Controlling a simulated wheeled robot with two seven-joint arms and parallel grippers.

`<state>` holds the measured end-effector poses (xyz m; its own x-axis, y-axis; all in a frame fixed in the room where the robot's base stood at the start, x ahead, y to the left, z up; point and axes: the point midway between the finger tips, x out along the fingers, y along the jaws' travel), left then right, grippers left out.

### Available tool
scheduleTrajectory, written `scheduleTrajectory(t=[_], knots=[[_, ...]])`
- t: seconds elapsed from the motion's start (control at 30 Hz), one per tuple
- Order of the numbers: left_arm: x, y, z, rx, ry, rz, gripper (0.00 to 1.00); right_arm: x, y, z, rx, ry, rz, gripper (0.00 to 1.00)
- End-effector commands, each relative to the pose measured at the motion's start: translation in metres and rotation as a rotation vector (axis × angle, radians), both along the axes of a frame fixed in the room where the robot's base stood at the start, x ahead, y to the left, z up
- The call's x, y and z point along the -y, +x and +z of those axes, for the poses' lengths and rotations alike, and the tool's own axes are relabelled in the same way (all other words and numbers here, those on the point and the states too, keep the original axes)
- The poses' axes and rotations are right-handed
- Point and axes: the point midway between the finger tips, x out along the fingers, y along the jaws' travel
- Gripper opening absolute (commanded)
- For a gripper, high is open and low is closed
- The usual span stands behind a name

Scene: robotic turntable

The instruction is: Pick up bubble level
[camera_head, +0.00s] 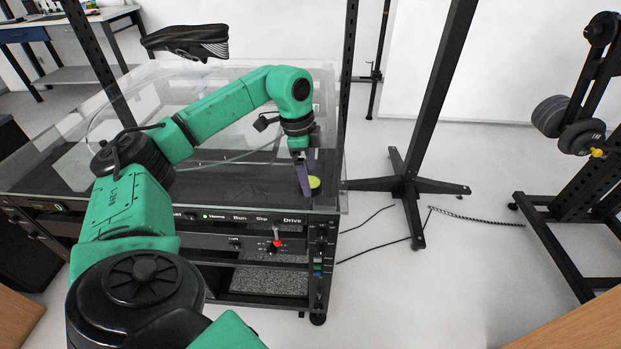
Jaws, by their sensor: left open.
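A small round yellow-green thing, which looks like the bubble level (315,183), is at the right front of the dark turntable deck, near its edge. Purple gripper fingers partly cover its left side. My left gripper (307,182) points down over it, with its fingers open and right at it. I cannot tell whether the fingers touch it or stand around it. My right gripper is not in view.
The glass-sided turntable rig (250,203) has a front panel with a red-tipped lever (276,243). A black shoe-shaped thing (187,41) is at the back. A black stand (408,186) and a weight rack (567,215) stand to the right, with open floor between them.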

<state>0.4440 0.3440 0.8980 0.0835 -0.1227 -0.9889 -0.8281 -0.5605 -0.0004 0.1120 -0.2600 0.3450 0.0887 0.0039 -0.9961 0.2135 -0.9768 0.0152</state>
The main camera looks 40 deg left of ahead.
Motion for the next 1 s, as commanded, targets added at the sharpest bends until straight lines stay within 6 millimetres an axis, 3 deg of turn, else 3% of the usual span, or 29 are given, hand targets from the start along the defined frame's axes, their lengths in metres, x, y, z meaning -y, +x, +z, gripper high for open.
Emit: scheduleTrajectory(t=[0.1,0.3,0.53,0.83,1.0], knots=[[0.002,0.001,-0.015,-0.001,0.000,-0.001,1.00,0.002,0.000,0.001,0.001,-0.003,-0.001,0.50],[0.002,0.001,-0.016,0.002,0.000,-0.001,1.00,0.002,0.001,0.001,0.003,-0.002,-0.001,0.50],[0.002,0.001,-0.016,0.001,-0.001,-0.001,0.12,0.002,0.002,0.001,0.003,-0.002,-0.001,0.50],[0.002,0.002,-0.012,0.002,-0.001,-0.002,0.11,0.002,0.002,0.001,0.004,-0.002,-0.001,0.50],[0.003,0.002,0.010,0.006,-0.002,-0.001,0.11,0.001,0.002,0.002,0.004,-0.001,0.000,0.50]])
